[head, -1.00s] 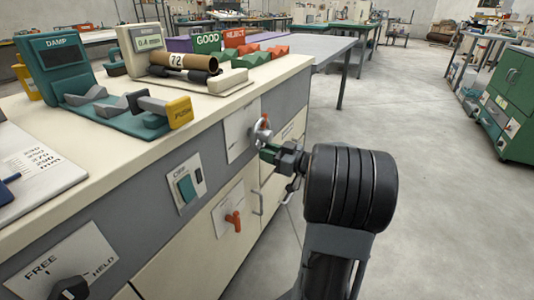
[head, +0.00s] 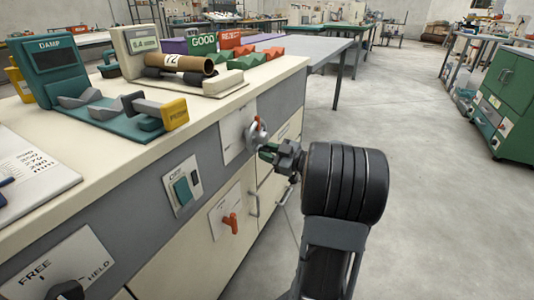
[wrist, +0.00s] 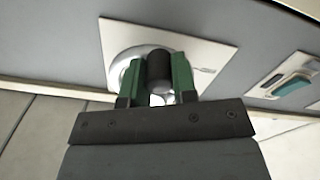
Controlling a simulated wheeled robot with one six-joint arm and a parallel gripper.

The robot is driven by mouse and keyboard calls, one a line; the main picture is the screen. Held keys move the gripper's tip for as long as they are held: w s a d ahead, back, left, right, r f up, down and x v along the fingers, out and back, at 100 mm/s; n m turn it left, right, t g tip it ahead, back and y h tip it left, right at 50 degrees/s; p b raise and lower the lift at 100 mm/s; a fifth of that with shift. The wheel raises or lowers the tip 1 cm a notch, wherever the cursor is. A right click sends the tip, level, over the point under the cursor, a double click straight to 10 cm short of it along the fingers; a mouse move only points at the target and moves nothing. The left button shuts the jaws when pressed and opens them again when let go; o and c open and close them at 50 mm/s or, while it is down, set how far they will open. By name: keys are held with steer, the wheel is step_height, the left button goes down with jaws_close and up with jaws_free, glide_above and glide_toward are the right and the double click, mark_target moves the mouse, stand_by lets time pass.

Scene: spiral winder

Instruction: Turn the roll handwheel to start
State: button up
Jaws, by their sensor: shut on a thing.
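The roll handwheel (head: 251,134) is a small grey wheel on a white plate (head: 234,134) on the bench's front panel. A bit of orange-red shows at its top. It also shows in the wrist view as a pale disc (wrist: 122,66). My gripper (head: 264,150) is at the wheel, with its green fingers closed around a dark cylindrical knob (wrist: 160,66) in the wrist view. The fingers hide part of the wheel, and any marks on the plate are too small to read.
An orange-red handle (head: 231,222) and a teal rocker switch (head: 182,190) sit on the front panel beside the wheel. A drawer pull (head: 254,202) is below. A black FREE/HELD knob (head: 66,290) is at the lower left.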

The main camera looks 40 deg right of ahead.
steer(key=o, duration=0.9)
steer(key=shift+s+d, duration=0.1)
steer(key=p+v, duration=0.2)
steer(key=v, duration=1.1)
steer(key=shift+s+d+p, duration=0.15)
steer(key=shift+s+p, duration=0.1)
steer(key=shift+p, duration=0.1)
steer(key=a+r+m+g+p, duration=0.2)
steer(key=a+r+g+p, duration=0.5)
steer(key=a+p, duration=0.4)
steer(key=a+r+m+g+p, duration=0.2)
steer(key=a+r+g+p, duration=0.3)
steer(key=a+r+p, duration=0.5)
steer(key=s+a+r+m+h+p, duration=0.1)
steer(key=a+r+m+h+p, duration=0.1)
steer(key=r+p, duration=0.4)
steer(key=s+a+r+m+h+p, duration=0.2)
steer(key=r+h+p, duration=0.1)
steer(key=r+p, duration=0.3)
steer(key=s+a+r+m+h+p, duration=0.1)
steer(key=a+r+m+h+p, duration=0.1)
steer(key=r+p, duration=0.4)
steer(key=shift+s+a+h+p, duration=0.2)
steer(key=shift+s+h+p, duration=0.25)
steer(key=shift+h, duration=0.15)
